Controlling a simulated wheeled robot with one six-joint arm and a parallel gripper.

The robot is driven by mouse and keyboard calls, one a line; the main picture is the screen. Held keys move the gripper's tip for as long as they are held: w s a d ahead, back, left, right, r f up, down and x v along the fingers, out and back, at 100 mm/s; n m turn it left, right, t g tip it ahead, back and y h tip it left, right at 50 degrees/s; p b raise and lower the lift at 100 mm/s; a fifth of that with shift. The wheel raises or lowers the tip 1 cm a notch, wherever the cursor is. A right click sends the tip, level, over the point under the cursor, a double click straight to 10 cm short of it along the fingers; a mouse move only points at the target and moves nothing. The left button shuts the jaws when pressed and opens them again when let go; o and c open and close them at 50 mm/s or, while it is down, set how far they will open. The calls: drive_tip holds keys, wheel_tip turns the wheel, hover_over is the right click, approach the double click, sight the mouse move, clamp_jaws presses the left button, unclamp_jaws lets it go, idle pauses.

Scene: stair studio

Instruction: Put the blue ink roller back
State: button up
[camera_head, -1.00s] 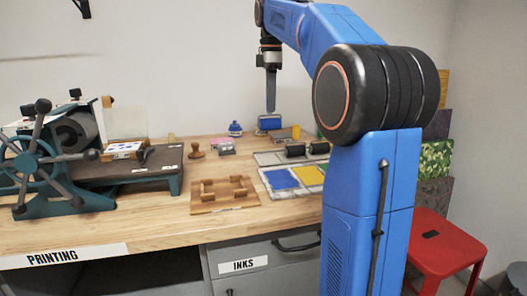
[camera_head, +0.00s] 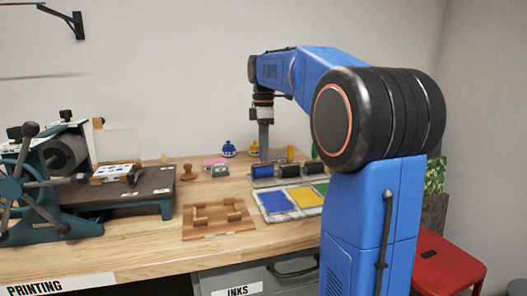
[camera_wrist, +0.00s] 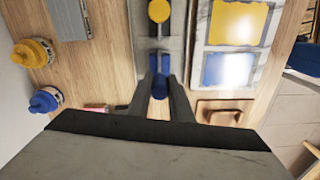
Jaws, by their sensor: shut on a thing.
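My gripper (camera_head: 264,156) is shut on the blue ink roller (camera_head: 262,171), low at the left end of a grey rack. In the wrist view, its round blue handle end (camera_wrist: 160,87) shows between my fingertips (camera_wrist: 161,78). The rack (camera_wrist: 147,45) runs away beneath the fingers. The roller is in line with two dark rollers (camera_head: 288,171) (camera_head: 312,169) in the head view. I cannot tell whether it rests fully on the rack. A yellow handle end (camera_wrist: 158,11) shows farther along the rack in the wrist view.
An ink slab with blue (camera_head: 262,203) and yellow (camera_head: 305,197) patches lies in front of the rack. A wooden frame (camera_head: 218,219) is at its left. Blue (camera_wrist: 45,100) and yellow (camera_wrist: 32,52) bottles stand behind the rack. The press (camera_head: 60,180) is at far left.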

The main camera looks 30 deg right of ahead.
drive_tip(key=shift+f, duration=0.5)
drive_tip(key=o, duration=1)
drive_tip(key=shift+c, duration=0.2)
wheel_tip(320, 180, up, 13)
idle(0.4)
